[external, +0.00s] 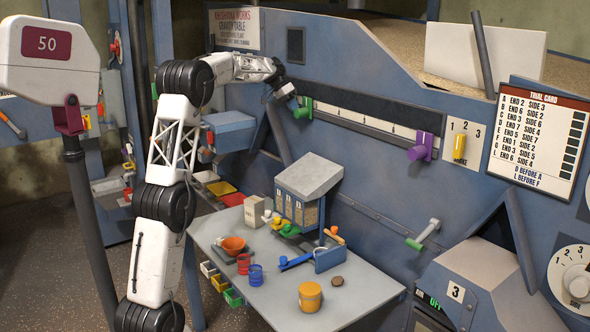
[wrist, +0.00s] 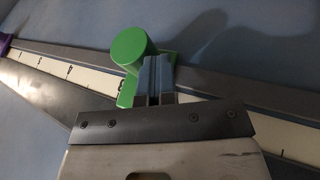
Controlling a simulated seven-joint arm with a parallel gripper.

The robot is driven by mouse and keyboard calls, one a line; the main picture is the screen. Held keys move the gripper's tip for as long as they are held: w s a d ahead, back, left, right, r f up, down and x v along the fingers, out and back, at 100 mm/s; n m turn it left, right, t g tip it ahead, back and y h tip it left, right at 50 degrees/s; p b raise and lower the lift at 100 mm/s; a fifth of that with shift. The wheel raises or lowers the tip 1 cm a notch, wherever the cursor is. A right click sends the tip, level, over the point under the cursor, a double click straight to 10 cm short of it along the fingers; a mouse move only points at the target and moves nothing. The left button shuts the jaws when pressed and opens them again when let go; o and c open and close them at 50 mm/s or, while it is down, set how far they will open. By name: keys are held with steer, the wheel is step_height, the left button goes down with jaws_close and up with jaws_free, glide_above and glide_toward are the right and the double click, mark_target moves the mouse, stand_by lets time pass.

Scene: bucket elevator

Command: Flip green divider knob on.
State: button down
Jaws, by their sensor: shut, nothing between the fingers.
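The green divider knob (external: 304,107) sits on a slide at the left end of the numbered scale on the blue machine panel. In the wrist view it shows as a green cylinder (wrist: 128,48) on a green base plate. My gripper (external: 291,98) is at the knob's left side in the external view. In the wrist view my gripper (wrist: 155,68) has its fingers together with nothing between them, just right of the cylinder and over part of the green base. I cannot tell whether the fingers touch the knob.
The numbered scale (external: 372,129) runs right to a purple knob (external: 417,152). A yellow handle (external: 459,147) and a trial card (external: 536,140) are farther right.

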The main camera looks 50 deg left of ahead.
steer(key=d, duration=1.3)
steer(key=shift+d, duration=0.25)
steer(key=shift+a, duration=0.1)
steer(key=s+a+r, duration=0.3)
steer(key=a+r, duration=0.5)
steer(key=r, duration=0.1)
steer(key=shift+s+r, duration=0.15)
steer(key=shift+s, duration=0.1)
steer(key=shift+a, duration=0.1)
